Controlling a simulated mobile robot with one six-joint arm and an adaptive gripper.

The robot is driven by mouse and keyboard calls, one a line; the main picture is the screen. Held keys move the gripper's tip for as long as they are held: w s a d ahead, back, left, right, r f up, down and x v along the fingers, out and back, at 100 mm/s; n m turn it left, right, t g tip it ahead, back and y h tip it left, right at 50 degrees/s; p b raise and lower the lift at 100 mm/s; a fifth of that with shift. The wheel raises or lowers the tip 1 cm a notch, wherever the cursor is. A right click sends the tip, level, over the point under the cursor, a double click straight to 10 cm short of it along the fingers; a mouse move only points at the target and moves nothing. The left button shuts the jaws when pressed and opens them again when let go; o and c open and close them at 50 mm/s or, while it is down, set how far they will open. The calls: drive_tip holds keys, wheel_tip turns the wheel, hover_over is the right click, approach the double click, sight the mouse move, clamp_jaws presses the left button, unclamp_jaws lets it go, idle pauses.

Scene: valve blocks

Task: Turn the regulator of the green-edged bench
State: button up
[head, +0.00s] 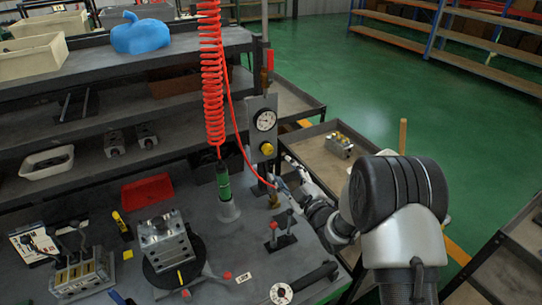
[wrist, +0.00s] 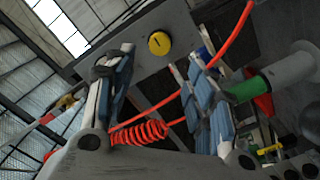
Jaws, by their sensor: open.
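The regulator's round yellow knob (head: 266,148) sits on a grey upright panel (head: 257,103), below a white-faced gauge (head: 264,119). In the wrist view the knob (wrist: 159,43) shows between my fingertips, farther off, with a dark slot mark on its face. My gripper (head: 281,171) is open and empty, to the lower right of the knob and apart from it. Its blue-padded fingers also show in the wrist view (wrist: 158,62). The panel stands at the right end of the dark bench (head: 215,245).
A red coiled hose (head: 212,75) hangs over the bench with a green-and-clear tool (head: 224,190). Its thin red line runs close by my fingers and crosses the wrist view. A metal valve block (head: 165,241) and a red tray (head: 147,192) lie left. Green floor (head: 340,75) is open behind.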

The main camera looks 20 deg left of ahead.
sight(269, 151)
drive_tip(key=b+x, duration=0.1)
drive_tip(key=x, duration=0.9)
drive_tip(key=shift+w+a+b, duration=0.25)
drive_tip(key=shift+a+b, duration=0.05)
drive_tip(key=shift+b, duration=0.1)
drive_tip(key=shift+c, duration=0.4)
drive_tip(key=c, duration=1)
